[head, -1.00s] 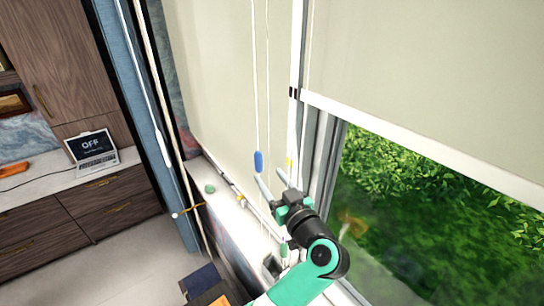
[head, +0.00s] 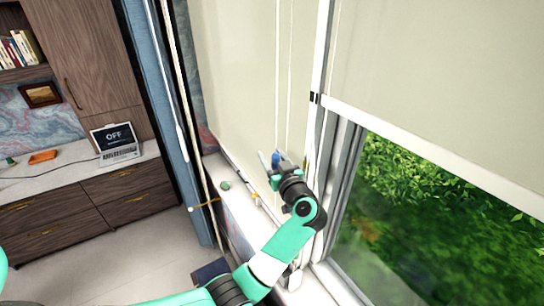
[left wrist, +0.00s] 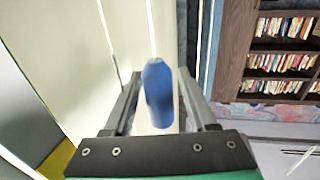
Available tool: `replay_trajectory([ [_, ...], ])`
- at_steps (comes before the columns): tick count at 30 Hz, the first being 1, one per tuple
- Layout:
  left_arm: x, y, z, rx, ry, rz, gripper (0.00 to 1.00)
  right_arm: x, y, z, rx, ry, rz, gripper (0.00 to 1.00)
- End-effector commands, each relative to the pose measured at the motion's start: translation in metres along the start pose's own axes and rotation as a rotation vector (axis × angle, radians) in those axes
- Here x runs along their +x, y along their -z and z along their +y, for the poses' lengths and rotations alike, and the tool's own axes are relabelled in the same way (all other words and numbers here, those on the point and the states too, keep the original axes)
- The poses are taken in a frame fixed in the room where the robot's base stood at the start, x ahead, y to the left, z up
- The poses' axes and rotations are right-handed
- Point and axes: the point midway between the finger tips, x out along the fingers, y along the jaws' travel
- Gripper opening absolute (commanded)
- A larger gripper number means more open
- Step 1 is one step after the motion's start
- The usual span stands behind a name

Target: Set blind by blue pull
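The blue pull (head: 276,159) hangs on a pale cord in front of the left blind (head: 235,75). My left gripper (head: 270,160) is at the pull, in front of the blind. In the left wrist view the blue pull (left wrist: 157,85) sits between the two open fingers (left wrist: 157,90), with gaps visible on both sides. The left blind is lowered past the pull. The right blind (head: 440,70) is partly raised, and its white bottom rail (head: 430,150) crosses the window above the greenery. My right gripper is not in view.
A window sill (head: 245,210) with small items runs below the left blind. A blue curtain (head: 170,120) and another cord (head: 185,100) hang to the left. A laptop (head: 115,140) stands on the counter farther left.

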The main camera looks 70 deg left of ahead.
Motion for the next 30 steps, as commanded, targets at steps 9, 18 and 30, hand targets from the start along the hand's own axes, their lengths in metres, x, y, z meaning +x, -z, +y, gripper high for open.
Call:
replay_trajectory([
  [9, -0.0004, 0.0001, 0.0, 0.0, 0.0, 0.0, 0.0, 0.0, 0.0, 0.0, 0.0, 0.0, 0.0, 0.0],
  [18, -0.0005, 0.0002, -0.0001, 0.0, 0.0, 0.001, 0.0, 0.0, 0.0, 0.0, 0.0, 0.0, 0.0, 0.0],
  [30, -0.0006, 0.0004, 0.0, 0.0, 0.0, 0.001, 0.0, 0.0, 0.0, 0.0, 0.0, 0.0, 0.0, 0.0],
])
